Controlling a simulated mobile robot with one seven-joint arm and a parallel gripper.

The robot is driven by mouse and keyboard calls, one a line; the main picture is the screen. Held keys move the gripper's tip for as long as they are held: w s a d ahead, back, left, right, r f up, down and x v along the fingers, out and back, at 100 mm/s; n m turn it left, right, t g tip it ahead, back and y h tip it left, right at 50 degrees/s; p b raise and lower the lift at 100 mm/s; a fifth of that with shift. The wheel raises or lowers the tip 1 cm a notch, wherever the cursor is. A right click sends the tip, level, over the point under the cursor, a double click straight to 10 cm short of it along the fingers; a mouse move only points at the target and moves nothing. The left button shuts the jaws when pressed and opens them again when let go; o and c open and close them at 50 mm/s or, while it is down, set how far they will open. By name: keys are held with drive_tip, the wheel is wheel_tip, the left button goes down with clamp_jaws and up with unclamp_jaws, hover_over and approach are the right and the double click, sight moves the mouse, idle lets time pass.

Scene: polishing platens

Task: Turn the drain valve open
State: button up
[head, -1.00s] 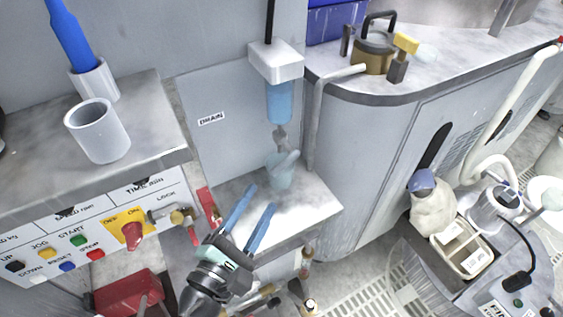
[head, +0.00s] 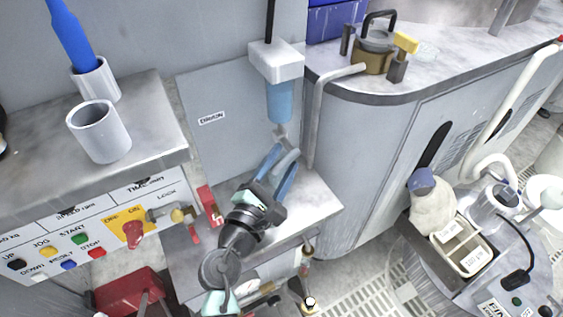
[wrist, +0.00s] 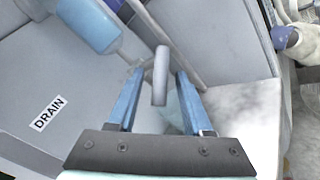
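The drain valve shows as a pale grey lever (head: 287,160) on the pipe below a white-capped blue cylinder. In the wrist view the lever (wrist: 160,78) stands upright in the picture between my two fingers. My gripper (head: 283,158) is open, with one blue finger on each side of the lever. In the wrist view a gap shows between the lever and each finger of my gripper (wrist: 160,72). The valve body below the lever is largely hidden by my gripper in the head view. A "DRAIN" label (head: 211,118) is on the grey panel to the left.
The blue cylinder (head: 280,102) hangs close above the valve. A bent grey pipe (head: 316,115) runs close to the right. A control panel (head: 100,225) with a red switch and a steel bench (head: 150,120) lie to the left. A red box (head: 130,290) is below.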

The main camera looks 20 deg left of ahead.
clamp_jaws()
drive_tip(key=shift+f, duration=0.15)
drive_tip(key=b, duration=0.3)
drive_tip(key=shift+f+n+t+b, duration=0.3)
drive_tip(key=shift+f+n+t, duration=0.1)
drive_tip(key=n+t+b, duration=0.1)
drive_tip(key=b, duration=0.4)
drive_tip(key=n+t+y+b, duration=0.1)
drive_tip(key=n+t+b, duration=0.1)
drive_tip(key=b, duration=0.4)
drive_tip(key=w+d+n+t+y+b, duration=0.1)
drive_tip(key=n+b, duration=0.1)
drive_tip(key=b, duration=0.4)
drive_tip(key=shift+f+t, duration=0.35)
drive_tip(key=shift+t, duration=0.05)
drive_tip(key=shift+w+r+n+y+b, duration=0.1)
drive_tip(key=shift+r+n+y+b, duration=0.05)
drive_tip(key=shift+n+y+b, duration=0.2)
drive_tip(key=shift+o, duration=0.3)
unclamp_jaws()
